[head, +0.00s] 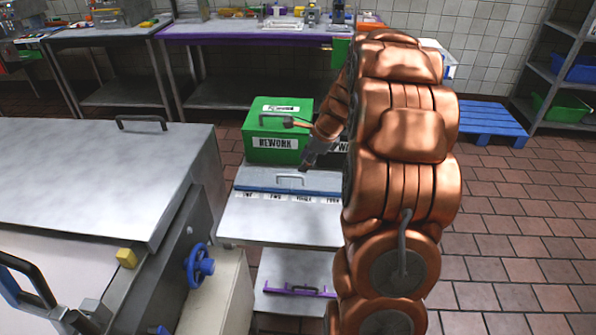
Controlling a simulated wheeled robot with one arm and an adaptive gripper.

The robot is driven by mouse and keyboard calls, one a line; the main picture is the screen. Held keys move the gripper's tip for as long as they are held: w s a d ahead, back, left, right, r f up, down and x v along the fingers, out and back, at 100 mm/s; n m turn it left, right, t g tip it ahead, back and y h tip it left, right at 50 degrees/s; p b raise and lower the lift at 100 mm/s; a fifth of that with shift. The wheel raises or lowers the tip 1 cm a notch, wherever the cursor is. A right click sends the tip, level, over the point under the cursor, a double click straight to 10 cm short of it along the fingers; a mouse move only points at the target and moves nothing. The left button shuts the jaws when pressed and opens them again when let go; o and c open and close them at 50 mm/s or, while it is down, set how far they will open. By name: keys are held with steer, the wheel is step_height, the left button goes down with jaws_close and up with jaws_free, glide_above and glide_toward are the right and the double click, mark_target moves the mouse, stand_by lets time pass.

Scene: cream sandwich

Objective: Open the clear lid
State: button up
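A low container with a row of small labels and a blue strip (255,189) stands on a steel cart. A flat greyish lid (262,178) with a bar handle (290,178) lies on it and looks closed. I cannot tell for sure that this lid is clear. My gripper (304,168) is just above the far right part of this lid, close to the handle's right end. It is small and dark here, and I cannot tell whether its fingers are apart or touch the lid. My copper-coloured arm hides the right end of the container.
A green box (270,133) marked REWORK stands behind the container. A large steel machine (90,180) with a black-handled cover and a blue handwheel (198,266) fills the left. The cart's front top (280,222) is bare. A blue pallet (488,122) lies right.

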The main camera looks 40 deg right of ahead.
mark_target(295, 176)
steer(key=shift+p+x, duration=0.55)
steer(key=shift+x, duration=2.55)
steer(key=shift+a, duration=0.1)
jaws_close()
